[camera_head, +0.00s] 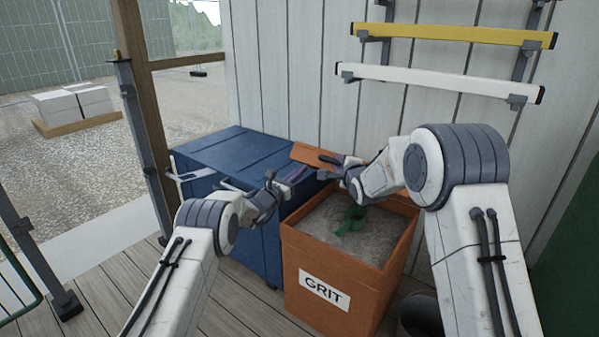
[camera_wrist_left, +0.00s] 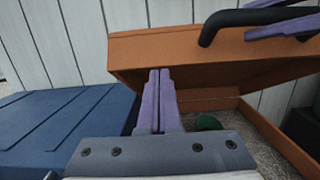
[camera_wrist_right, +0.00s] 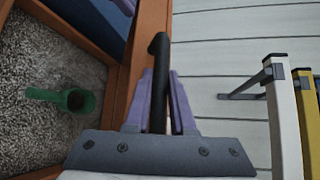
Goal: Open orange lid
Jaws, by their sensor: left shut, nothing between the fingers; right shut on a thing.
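The orange grit box (camera_head: 300,262) stands on the deck with its top open, and grey grit shows inside. Its orange lid (camera_wrist_left: 190,50) is raised and tilted at the back; in the head view part of the lid (camera_head: 313,155) shows behind my grippers. My right gripper (camera_wrist_right: 160,95) is shut on the lid's black bar handle (camera_wrist_right: 159,60). My left gripper (camera_wrist_left: 158,75) is shut and empty, in front of the raised lid near the box's left side. It also shows in the head view (camera_head: 290,177). The lid's hinge side is mostly hidden.
A green scoop (camera_head: 350,218) lies on the grit. A closed blue chest (camera_head: 225,155) stands close at the box's left. Yellow (camera_head: 460,36) and white (camera_head: 440,82) rails hang on the wall at right. A wooden post (camera_head: 145,110) stands at left.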

